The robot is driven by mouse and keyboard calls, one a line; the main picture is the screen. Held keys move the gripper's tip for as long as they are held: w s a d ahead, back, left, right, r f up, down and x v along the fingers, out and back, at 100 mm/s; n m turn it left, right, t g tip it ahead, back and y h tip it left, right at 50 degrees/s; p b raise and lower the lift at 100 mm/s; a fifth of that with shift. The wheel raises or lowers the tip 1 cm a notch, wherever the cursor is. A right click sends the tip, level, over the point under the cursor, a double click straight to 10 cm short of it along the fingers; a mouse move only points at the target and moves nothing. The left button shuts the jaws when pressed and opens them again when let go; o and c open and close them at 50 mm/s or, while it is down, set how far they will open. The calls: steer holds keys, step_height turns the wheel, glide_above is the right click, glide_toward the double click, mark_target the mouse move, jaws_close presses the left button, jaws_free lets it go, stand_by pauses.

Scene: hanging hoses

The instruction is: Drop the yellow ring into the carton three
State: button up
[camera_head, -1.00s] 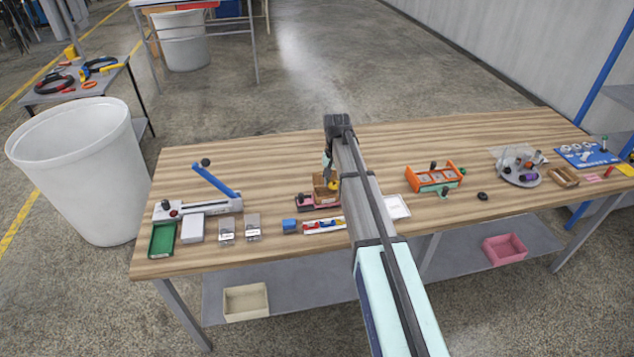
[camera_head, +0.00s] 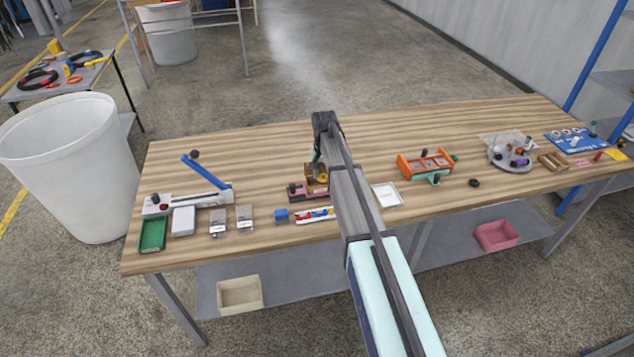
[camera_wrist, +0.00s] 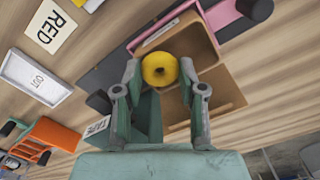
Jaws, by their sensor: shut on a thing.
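The yellow ring (camera_wrist: 150,69) is between the fingertips of my gripper (camera_wrist: 160,76), which is shut on it. A brown cardboard carton (camera_wrist: 194,38) with its flaps spread open lies beyond the ring in the wrist view. The ring overlaps the carton's opening there; its height above it is hard to judge. In the head view the carton (camera_head: 309,180) is small and partly hidden by my gripper (camera_head: 318,166). I cannot read a number on the carton.
A pink fixture with a dark knob (camera_wrist: 255,8) is close beside the carton. A white OUT tray (camera_wrist: 36,80), a RED card (camera_wrist: 48,27) and an orange fixture (camera_wrist: 48,136) lie to the left in the wrist view. The back of the table (camera_head: 250,150) is clear.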

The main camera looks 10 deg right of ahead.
steer(key=shift+f, duration=0.2)
steer(key=o, duration=0.9)
step_height(320, 180, up, 12)
steer(key=shift+s, duration=0.1)
stand_by(0.4)
